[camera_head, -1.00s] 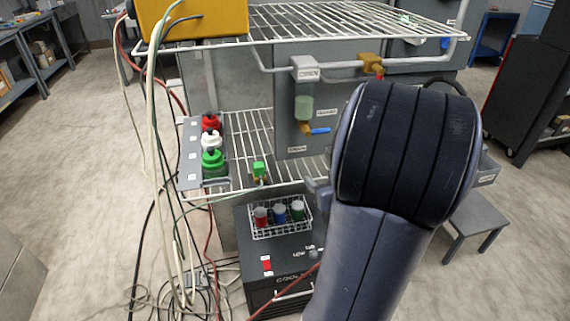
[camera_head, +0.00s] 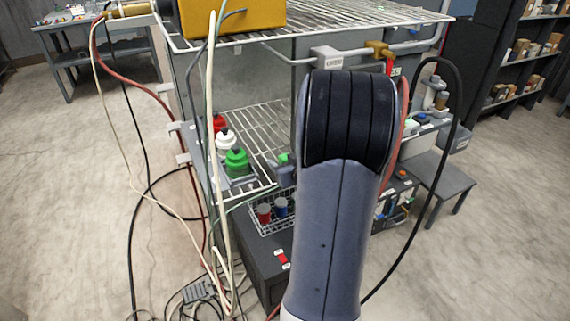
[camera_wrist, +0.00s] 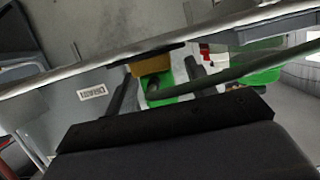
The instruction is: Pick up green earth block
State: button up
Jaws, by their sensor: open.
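The green earth block (camera_head: 284,158) shows as a small green patch at the front of the lower wire shelf, mostly hidden by my arm in the head view. In the wrist view the green block (camera_wrist: 165,92) has a brass-coloured part (camera_wrist: 150,64) beside it. My gripper (camera_wrist: 160,82) is open, with its dark fingers to either side of the block in the picture. I cannot tell whether they touch it. A green-grey cable (camera_wrist: 225,75) runs across the block to the right.
Loose cables (camera_head: 218,180) hang at the left.

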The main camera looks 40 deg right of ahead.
jog(key=shift+x, duration=0.75)
jog(key=shift+c, duration=0.3)
jog(key=c, duration=0.9)
